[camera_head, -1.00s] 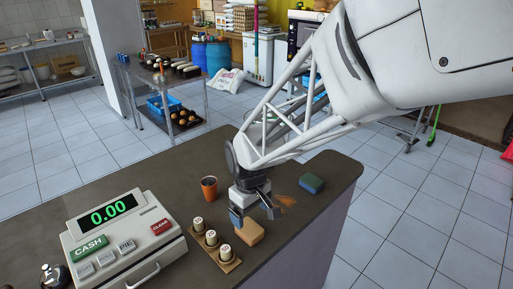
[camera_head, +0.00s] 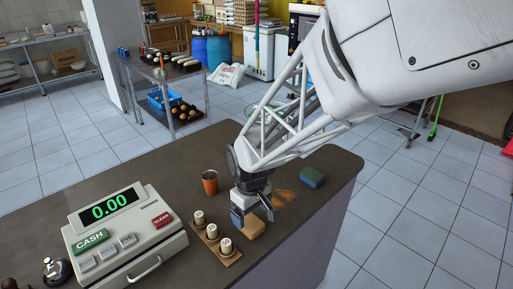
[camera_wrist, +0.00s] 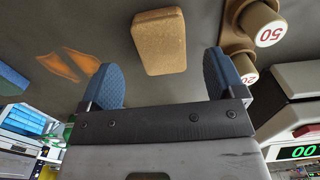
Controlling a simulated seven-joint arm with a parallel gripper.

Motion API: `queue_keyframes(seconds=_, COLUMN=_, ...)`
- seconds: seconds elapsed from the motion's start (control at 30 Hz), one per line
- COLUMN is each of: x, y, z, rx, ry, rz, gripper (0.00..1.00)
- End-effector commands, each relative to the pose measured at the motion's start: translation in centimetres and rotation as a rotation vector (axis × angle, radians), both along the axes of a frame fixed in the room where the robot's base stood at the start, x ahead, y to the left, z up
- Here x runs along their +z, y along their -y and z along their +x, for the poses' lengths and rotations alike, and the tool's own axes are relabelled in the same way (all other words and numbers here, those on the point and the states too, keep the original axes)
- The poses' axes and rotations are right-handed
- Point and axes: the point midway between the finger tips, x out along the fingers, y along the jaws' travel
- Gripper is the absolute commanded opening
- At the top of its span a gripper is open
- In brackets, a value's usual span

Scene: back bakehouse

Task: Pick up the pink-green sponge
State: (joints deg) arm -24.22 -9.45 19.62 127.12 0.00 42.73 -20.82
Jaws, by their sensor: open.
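No pink-green sponge shows. A sponge with a blue top and a green side (camera_head: 312,178) lies on the counter near its right end; a blue corner of it (camera_wrist: 12,82) shows at the left edge of the wrist view. A tan block with rounded corners (camera_head: 254,228) lies on the counter just below my gripper (camera_head: 254,216). In the wrist view the block (camera_wrist: 160,42) sits ahead of the gap between my two blue finger pads (camera_wrist: 162,78). My gripper is open and holds nothing.
A wooden holder with several numbered pegs (camera_head: 226,256) stands left of the block. A brown cup (camera_head: 210,183) stands behind it, a cash register (camera_head: 122,232) at the left. A flat orange piece (camera_head: 286,196) lies between block and sponge. The counter's (camera_head: 130,172) back part is clear.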

Motion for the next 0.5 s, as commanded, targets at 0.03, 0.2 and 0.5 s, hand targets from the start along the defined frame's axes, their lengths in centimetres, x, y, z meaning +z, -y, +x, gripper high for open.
queue_keyframes(seconds=0.03, x=0.0, y=0.0, z=0.0, rx=0.000, ry=0.000, rz=0.000, gripper=0.88)
queue_keyframes(seconds=0.2, x=-0.7, y=0.0, z=0.0, rx=0.000, ry=-0.002, rz=-0.001, gripper=0.88)
queue_keyframes(seconds=0.5, x=-3.9, y=-0.1, z=0.0, rx=0.000, ry=-0.002, rz=-0.001, gripper=0.88)
